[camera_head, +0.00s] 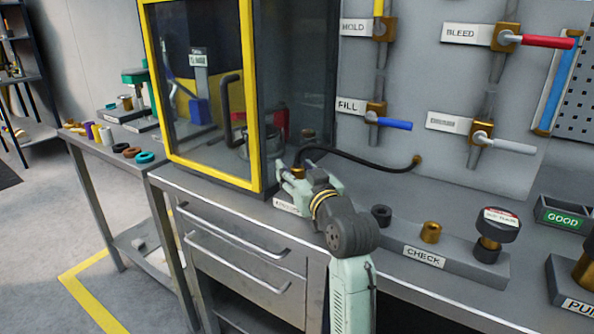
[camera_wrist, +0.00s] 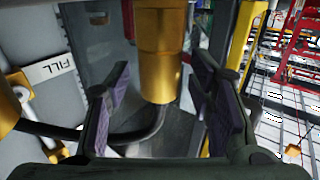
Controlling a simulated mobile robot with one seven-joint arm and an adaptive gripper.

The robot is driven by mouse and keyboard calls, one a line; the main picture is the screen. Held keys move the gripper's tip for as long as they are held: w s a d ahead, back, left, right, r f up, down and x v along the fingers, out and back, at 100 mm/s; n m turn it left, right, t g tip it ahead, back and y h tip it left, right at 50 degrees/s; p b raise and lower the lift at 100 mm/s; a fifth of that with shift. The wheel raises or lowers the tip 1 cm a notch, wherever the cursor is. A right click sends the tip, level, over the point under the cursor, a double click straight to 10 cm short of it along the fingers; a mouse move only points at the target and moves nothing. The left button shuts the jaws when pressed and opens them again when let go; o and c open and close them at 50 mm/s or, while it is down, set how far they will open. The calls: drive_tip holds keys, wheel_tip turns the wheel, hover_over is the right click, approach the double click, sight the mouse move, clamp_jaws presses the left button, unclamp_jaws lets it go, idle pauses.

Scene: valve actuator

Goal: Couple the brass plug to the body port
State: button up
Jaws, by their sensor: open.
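The brass plug (camera_wrist: 160,60) shows as a brass cylinder in the middle of the wrist view. A black hose (camera_wrist: 150,135) runs just below it; I cannot tell from this view how they join. My gripper (camera_wrist: 158,78) is open, with one dark finger pad on each side of the plug and visible gaps on both sides. In the head view my gripper (camera_head: 300,185) is at the bench edge, in front of the hose's left end. A brass bit (camera_head: 319,174) shows between its parts. I cannot tell which fitting is the body port.
A yellow-framed glazed cabinet (camera_head: 258,100) stands close left of my gripper. The hose (camera_head: 365,159) runs right to a brass wall fitting (camera_head: 416,160). The CHECK block (camera_head: 465,259) lies to the right. Valves with red, blue and grey handles are on the back panel.

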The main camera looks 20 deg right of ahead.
drive_tip(key=shift+s, duration=0.1)
drive_tip(key=s, duration=1.1)
drive_tip(key=shift+s+d, duration=0.2)
drive_tip(key=shift+s, duration=0.2)
drive_tip(key=shift+a, duration=0.1)
